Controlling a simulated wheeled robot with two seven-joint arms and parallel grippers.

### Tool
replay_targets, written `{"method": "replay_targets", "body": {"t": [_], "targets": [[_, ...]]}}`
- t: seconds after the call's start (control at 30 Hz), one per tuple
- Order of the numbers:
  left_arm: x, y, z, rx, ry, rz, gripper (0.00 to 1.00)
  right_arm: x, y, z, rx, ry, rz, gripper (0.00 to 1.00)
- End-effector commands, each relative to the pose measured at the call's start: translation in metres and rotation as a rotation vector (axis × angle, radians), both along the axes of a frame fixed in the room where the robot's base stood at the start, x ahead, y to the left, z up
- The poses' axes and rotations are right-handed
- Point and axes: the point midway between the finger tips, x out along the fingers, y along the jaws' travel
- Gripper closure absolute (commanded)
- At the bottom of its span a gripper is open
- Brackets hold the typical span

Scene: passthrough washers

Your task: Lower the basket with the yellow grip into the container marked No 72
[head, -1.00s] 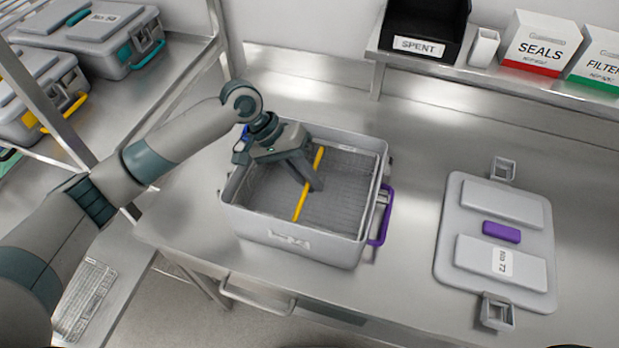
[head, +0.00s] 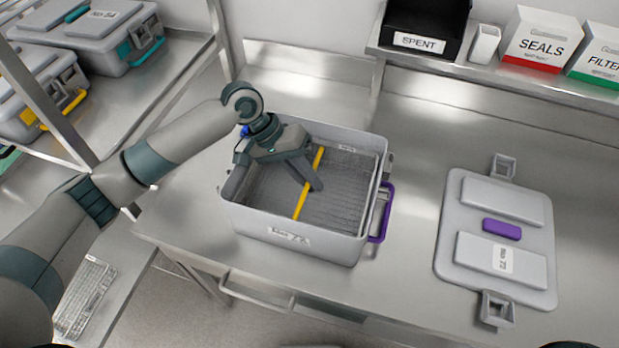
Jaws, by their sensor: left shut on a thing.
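The grey container (head: 255,228) stands open on the steel bench, with a purple handle (head: 384,213) on its right side. The label on its front is blurred but seems to end in 72. The wire-mesh basket (head: 345,190) is inside the container's walls, its yellow grip (head: 302,203) running across the middle. Whether the basket rests on the container's floor cannot be told. My left gripper (head: 312,184) reaches in from the upper left and is shut on the yellow grip. My right gripper is not in view.
A grey lid (head: 452,215) with a purple tab and a No 7x label lies on the bench at the right. A black SPENT bin (head: 420,45), a white cup (head: 484,44) and boxes stand on the back shelf. Closed cases (head: 110,45) fill the left rack. Bench between container and lid is clear.

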Motion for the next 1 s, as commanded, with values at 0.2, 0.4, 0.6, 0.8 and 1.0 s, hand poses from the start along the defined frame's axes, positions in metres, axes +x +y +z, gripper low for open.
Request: {"method": "replay_targets", "body": {"t": [0.2,0.4,0.6,0.8,1.0], "targets": [[0.000,0.000,-0.002,-0.001,0.000,0.001,1.00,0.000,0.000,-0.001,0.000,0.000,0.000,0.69],[0.000,0.000,-0.004,-0.001,0.000,0.001,1.00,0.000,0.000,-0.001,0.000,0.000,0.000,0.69],[0.000,0.000,-0.007,-0.001,0.000,0.001,1.00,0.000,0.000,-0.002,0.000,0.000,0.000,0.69],[0.000,0.000,-0.009,-0.001,0.000,0.001,1.00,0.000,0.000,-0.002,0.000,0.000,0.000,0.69],[0.000,0.000,-0.012,-0.001,-0.001,0.000,1.00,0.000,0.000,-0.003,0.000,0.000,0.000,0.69]]}}
